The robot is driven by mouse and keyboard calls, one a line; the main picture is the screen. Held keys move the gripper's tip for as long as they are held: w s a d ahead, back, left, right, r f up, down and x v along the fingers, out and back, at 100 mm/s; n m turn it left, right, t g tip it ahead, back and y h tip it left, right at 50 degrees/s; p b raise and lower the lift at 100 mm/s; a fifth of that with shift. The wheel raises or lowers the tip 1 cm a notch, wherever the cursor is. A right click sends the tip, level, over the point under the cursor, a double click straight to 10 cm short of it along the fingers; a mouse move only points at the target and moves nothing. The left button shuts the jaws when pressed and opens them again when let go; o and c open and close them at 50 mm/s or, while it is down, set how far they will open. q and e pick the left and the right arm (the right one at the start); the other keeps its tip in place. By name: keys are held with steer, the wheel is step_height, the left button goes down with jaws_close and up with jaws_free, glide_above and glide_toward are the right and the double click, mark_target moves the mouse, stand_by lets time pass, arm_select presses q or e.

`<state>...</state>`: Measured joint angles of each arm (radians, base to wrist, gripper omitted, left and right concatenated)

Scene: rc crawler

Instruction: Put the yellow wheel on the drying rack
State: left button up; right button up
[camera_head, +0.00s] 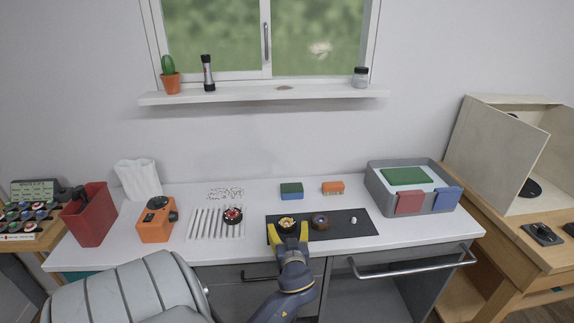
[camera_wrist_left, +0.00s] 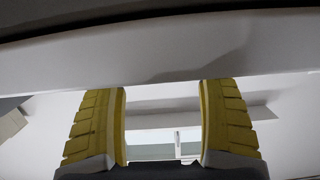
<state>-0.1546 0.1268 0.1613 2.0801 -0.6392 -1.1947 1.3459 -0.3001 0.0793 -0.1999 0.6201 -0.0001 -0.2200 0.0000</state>
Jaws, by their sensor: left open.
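The yellow wheel (camera_head: 287,222) lies on a dark mat (camera_head: 340,231) at the middle of the counter. My left gripper (camera_head: 288,229) is open, its two yellow fingers at the near side of that wheel and spread to its left and right. I cannot tell whether they touch it. In the left wrist view the fingers (camera_wrist_left: 162,125) stand wide apart with nothing visible between them, and the wheel does not show. The white slatted drying rack (camera_head: 203,224) is to the left, with a red-centred wheel (camera_head: 232,215) on its right part. My right gripper is not in view.
A dark wheel (camera_head: 320,221) and a small white piece (camera_head: 353,220) share the mat. Behind are a green-blue sponge (camera_head: 291,191) and an orange block (camera_head: 333,188). A grey bin (camera_head: 379,193) stands right; an orange device (camera_head: 156,225) stands left of the rack.

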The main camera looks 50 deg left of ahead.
arm_select(q)
steer(key=v, duration=0.3)
steer(key=shift+s+d, duration=0.15)
steer(key=shift+d, duration=0.1)
steer(key=shift+o, duration=0.9)
steer(key=shift+s+d+r, duration=0.1)
steer(key=shift+s+d, duration=0.1)
steer(key=shift+d, duration=0.1)
